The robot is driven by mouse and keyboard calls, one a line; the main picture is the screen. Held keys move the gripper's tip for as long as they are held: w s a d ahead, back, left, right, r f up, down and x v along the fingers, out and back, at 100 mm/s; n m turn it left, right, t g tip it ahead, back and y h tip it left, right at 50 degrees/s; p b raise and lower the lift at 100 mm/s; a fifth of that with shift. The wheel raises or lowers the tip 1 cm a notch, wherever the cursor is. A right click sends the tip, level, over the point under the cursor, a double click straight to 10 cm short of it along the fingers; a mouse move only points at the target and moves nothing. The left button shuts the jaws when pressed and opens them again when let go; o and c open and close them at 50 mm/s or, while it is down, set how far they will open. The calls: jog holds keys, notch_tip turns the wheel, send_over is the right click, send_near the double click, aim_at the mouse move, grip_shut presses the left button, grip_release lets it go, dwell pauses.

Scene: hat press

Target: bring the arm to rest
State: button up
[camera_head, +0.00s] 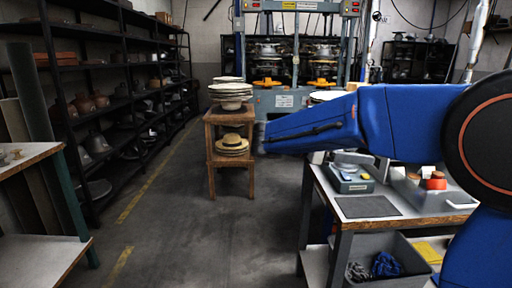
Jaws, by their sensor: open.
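My blue arm (318,124) reaches in from the right edge and stretches left across the picture at mid height. Its far end is in front of the aisle, just right of the wooden stand (230,116). A small dark grey part shows at that end, but no gripper fingers can be made out. I see nothing held. The arm hides part of the press and of the workbench's back.
A workbench (345,218) with a scale (351,178), a grey mat (367,207) and a bin (405,257) below stands at right. Hats are stacked on the wooden stand. The press (284,101) is behind, shelves (128,72) at left. The aisle floor is clear.

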jog(key=s+d+f+m+y, duration=0.4)
jog(key=s+f, duration=0.2)
jog(key=s, duration=0.2)
jog(key=s+d+f+m+y, duration=0.3)
jog(key=s+d+f+y, duration=0.15)
jog(key=s, duration=0.35)
jog(key=s+a+f+m+t+y, duration=0.1)
jog(key=s+a+f+m+y, duration=0.2)
jog(key=s+f+m+y, duration=0.1)
jog(key=s+a+f+m+t+y, duration=0.2)
jog(key=s+a+f+m+y, duration=0.1)
jog(key=s+f+m, duration=0.4)
jog(key=shift+s+a+m+t+y, duration=0.3)
jog(key=shift+s+a+m+y, duration=0.1)
jog(key=shift+s, duration=0.5)
